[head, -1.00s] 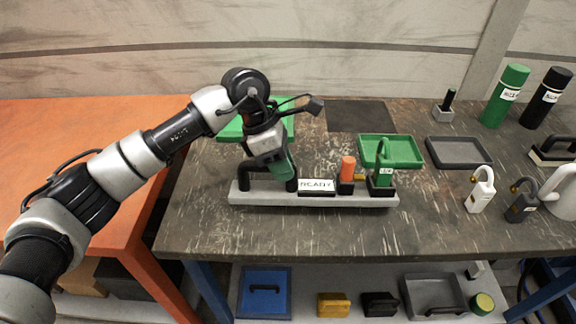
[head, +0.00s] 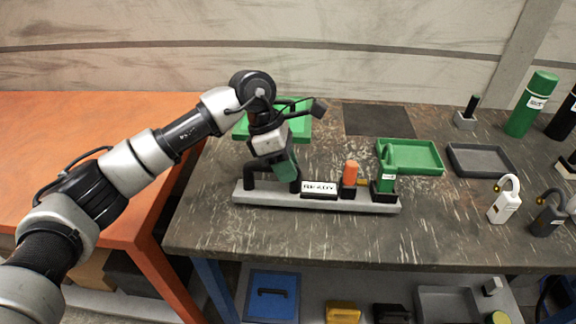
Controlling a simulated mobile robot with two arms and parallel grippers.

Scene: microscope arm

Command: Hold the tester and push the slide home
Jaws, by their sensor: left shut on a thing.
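The tester (head: 340,204) is a long light-grey base on the workbench with a black handle (head: 251,180) at its left end. A white label plate (head: 319,187) is mid-base, its text too small to read surely. An orange piece (head: 351,173) in a black holder stands right of it. A green upright block (head: 387,178) with a small label sits in a black holder at the right end; I cannot tell which piece is the slide. My left gripper (head: 288,176) is shut on the black handle from above, its fingers partly hiding it. My right gripper is not in view.
Behind the tester lie a green tray (head: 425,163), a dark grey tray (head: 482,173) and a dark mat (head: 379,120). Padlocks (head: 505,205) and bottles (head: 530,105) stand at the right. The bench front (head: 300,240) is clear. An orange table (head: 60,130) adjoins at the left.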

